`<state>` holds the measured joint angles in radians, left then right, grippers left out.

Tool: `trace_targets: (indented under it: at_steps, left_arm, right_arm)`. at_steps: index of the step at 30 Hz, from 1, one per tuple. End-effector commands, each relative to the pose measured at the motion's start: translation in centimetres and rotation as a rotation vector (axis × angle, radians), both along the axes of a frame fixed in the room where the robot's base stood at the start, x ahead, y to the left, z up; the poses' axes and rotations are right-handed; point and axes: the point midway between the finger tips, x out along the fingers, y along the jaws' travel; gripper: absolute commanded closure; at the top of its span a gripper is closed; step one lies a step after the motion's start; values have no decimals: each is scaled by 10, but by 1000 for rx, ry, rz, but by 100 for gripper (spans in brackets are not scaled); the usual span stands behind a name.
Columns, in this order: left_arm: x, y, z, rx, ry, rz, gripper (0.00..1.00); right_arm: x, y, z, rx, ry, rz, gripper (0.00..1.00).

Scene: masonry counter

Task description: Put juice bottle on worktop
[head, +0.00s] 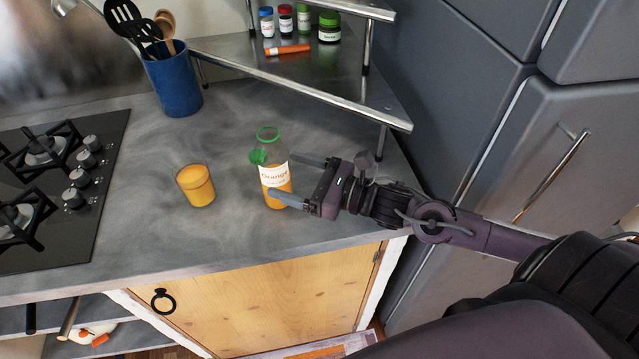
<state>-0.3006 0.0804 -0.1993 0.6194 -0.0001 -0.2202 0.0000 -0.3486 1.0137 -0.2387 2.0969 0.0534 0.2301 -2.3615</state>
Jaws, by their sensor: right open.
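The juice bottle (275,181) stands upright on the grey worktop (140,235). It is clear with orange juice, a white label and green at its neck and side. My right gripper (284,177) comes in from the right at the bottle. Its fingers are open, and their tips reach the bottle's right side. I cannot tell whether they touch it. My left gripper is not in view.
A glass of orange juice (195,186) stands left of the bottle. A black hob (60,190) is at the left, and a blue utensil pot (173,84) is behind. A corner shelf (340,88) with small jars overhangs the back right. Worktop in front is clear.

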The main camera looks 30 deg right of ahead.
Motion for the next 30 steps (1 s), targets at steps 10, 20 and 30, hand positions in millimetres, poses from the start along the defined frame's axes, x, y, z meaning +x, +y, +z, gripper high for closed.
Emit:
trace_targets:
  at_steps: [10, 20, 30]
  left_arm:
    - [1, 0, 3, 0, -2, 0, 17]
    - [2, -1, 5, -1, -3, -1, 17]
    - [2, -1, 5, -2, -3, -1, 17]
  right_arm:
    - [-32, -28, -1, -1, 6, -3, 21]
    - [-44, -37, 0, 1, 1, 0, 21]
    - [-44, -38, 0, 1, 0, -1, 21]
